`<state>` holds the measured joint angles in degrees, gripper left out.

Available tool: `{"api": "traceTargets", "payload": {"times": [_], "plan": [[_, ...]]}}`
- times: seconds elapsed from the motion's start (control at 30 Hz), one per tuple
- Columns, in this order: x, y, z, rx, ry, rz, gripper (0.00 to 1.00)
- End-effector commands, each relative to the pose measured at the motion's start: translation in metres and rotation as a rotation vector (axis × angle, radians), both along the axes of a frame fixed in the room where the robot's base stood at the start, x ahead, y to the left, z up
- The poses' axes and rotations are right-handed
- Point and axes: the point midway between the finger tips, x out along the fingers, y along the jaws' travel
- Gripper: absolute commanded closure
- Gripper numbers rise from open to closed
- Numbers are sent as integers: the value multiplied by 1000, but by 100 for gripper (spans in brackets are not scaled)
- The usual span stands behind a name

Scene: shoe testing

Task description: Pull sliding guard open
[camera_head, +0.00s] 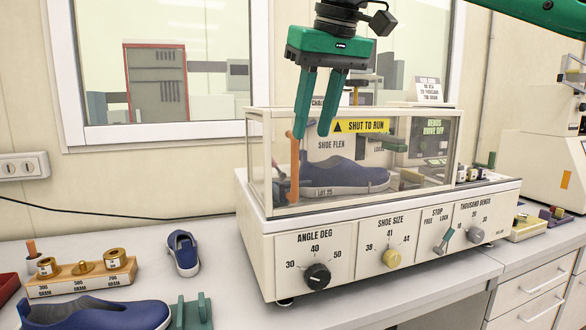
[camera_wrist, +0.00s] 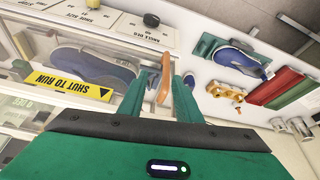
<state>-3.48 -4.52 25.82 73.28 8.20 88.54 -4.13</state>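The sliding guard (camera_head: 258,150) is a clear, pale-framed cover over the shoe flex machine (camera_head: 400,225). It encloses a blue shoe (camera_head: 345,178). An upright orange handle (camera_head: 294,170) stands at the guard's left front part; it also shows in the wrist view (camera_wrist: 166,75). My gripper (camera_head: 312,135) has green fingers spread apart and hangs from above close to the handle's top. In the wrist view my gripper (camera_wrist: 162,88) shows the handle between its two fingers. No clear contact shows, and I cannot tell how deep the handle sits between them.
Left on the table are a small blue shoe (camera_head: 184,253), brass weights on a wooden block (camera_head: 82,280) and a large blue shoe (camera_head: 100,315).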

Motion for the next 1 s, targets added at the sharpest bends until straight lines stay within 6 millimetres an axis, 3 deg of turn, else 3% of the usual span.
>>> {"api": "traceTargets", "payload": {"times": [0.1,0.27,1.0], "plan": [[-3,12,10,12,-7,32,69],[-3,15,9,13,-8,38,69],[12,19,-37,13,-8,36,69]]}}
